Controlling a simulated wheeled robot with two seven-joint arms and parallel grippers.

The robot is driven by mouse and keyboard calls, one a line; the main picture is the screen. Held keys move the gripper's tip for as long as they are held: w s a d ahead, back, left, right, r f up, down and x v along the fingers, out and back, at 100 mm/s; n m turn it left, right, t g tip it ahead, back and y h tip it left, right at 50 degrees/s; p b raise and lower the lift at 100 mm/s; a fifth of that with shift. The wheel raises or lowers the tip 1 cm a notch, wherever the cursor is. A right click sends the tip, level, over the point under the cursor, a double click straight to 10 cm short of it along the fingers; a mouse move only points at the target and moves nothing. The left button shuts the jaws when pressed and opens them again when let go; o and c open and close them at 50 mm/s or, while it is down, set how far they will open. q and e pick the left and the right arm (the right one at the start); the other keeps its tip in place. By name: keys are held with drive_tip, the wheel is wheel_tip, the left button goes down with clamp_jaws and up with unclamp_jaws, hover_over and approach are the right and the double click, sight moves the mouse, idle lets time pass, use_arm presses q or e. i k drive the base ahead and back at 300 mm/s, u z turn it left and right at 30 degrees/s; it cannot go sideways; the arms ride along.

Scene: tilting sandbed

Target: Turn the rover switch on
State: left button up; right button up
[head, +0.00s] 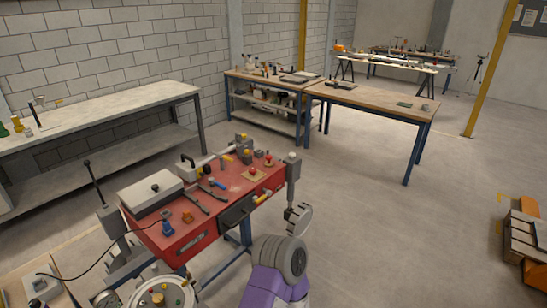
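I cannot make out a rover or its switch for certain. The red workbench (232,205) in the middle carries small devices, including a tan plate with a red knob (253,173). A round pale panel (160,294) with small coloured knobs shows at the bottom left, cut by the frame edge. Whether any of these is the rover switch, and any on or off position, is too small to tell. A purple and grey link of my arm (277,276) rises at bottom centre, in front of the bench's right side. Neither gripper's fingers can be made out.
A grey box (151,191) and dark tools lie on the red bench. A grey upright post (292,180) stands at its right end. A long pale table (100,115) lines the left wall. Wooden tables (372,101) stand behind. Stacked wooden crates (524,240) sit at right. Floor between is clear.

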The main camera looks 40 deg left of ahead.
sight(252, 170)
drive_tip(key=u, duration=0.45)
drive_tip(key=i, duration=1.55)
drive_tip(key=u, duration=1.15)
